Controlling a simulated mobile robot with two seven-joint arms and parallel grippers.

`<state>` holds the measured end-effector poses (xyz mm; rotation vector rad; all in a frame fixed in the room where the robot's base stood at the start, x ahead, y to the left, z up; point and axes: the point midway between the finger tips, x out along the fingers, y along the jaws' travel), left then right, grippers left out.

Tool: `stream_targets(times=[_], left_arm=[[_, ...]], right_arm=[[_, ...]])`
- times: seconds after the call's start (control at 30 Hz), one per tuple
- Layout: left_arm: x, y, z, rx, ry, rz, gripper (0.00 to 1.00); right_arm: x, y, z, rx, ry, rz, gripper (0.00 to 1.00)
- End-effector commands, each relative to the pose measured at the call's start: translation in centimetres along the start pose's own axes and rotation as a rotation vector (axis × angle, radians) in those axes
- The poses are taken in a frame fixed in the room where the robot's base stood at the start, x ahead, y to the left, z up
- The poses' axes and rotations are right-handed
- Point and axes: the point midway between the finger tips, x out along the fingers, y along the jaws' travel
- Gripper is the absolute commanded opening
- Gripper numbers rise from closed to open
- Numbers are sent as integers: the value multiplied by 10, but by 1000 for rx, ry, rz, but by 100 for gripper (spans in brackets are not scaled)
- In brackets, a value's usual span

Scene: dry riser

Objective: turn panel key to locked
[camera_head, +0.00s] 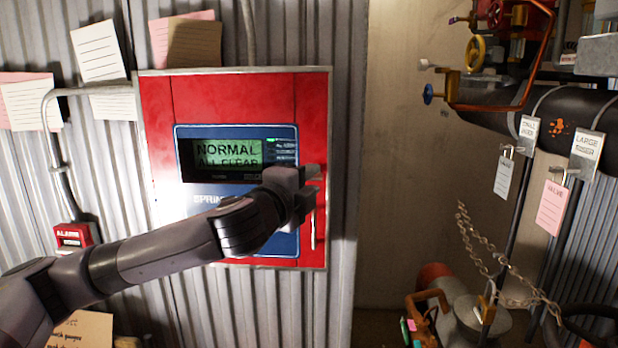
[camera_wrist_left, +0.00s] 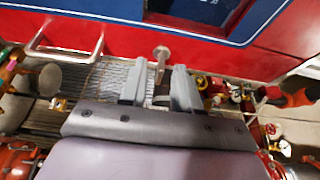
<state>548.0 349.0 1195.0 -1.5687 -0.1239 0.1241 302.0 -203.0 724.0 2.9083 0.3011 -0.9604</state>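The red panel (camera_head: 235,95) is mounted on a corrugated wall. Its green screen (camera_head: 227,154) reads "NORMAL ALL CLEAR". In the left wrist view, a small silver key or knob (camera_wrist_left: 162,53) sticks out from the red panel face (camera_wrist_left: 110,32). My left gripper (camera_head: 312,188) is at the panel's right side. In the wrist view, its two fingers (camera_wrist_left: 160,72) are apart, with the key at the gap just beyond the tips and nothing visibly clamped. The key is hidden in the head view, and its lock position cannot be read. My right gripper is out of view.
A pale handle (camera_head: 313,230) is on the panel's right edge, below the gripper. A red alarm box (camera_head: 74,237) is at left. At right are a dark pipe (camera_head: 500,112), valves, hanging tags and a chain (camera_head: 490,250). Bare wall lies between.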

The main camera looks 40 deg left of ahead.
Motion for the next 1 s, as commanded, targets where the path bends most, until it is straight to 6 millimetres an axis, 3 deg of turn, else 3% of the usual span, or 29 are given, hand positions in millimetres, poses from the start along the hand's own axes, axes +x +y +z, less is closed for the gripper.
stream_targets(times=[0.33,0.37,0.43,0.47,0.77,1.0], left_arm=[[4,0,0,0,0,0,32],[4,0,0,0,0,0,29],[4,0,0,0,0,0,6],[4,0,0,0,0,0,0],[4,2,0,-10,0,-3,0],[4,6,0,-90,1,-37,0]], right_arm=[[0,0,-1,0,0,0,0],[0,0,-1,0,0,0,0],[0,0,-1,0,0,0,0],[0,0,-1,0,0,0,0],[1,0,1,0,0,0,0],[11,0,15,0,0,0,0]])
